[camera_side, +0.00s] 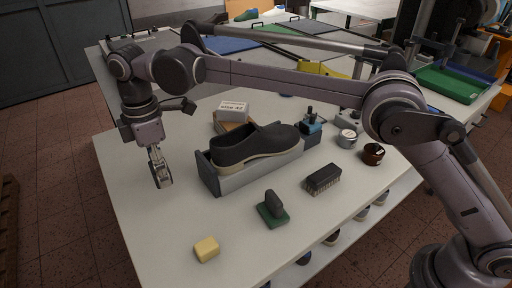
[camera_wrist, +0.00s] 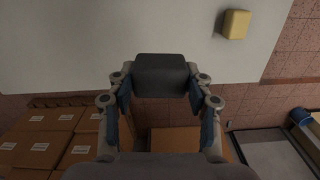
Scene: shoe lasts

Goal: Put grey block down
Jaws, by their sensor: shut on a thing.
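My gripper (camera_side: 160,172) points down near the left edge of the table in the side view. In the wrist view my gripper (camera_wrist: 160,88) is shut on the grey block (camera_wrist: 161,70), a dark block with rounded edges held between the two fingertips. In that view the block overlaps the line where the white tabletop (camera_wrist: 80,45) ends and the floor begins. In the side view the block is mostly hidden by the fingers, and I cannot tell its exact gap to the tabletop (camera_side: 150,215).
A dark shoe (camera_side: 255,145) sits in a grey open box (camera_side: 262,177) right of my gripper. A yellow block (camera_side: 206,249), a green-based block (camera_side: 272,209) and a black brush (camera_side: 322,179) lie nearer the front. Brown cartons (camera_wrist: 45,140) stand below the table edge. The front-left tabletop is clear.

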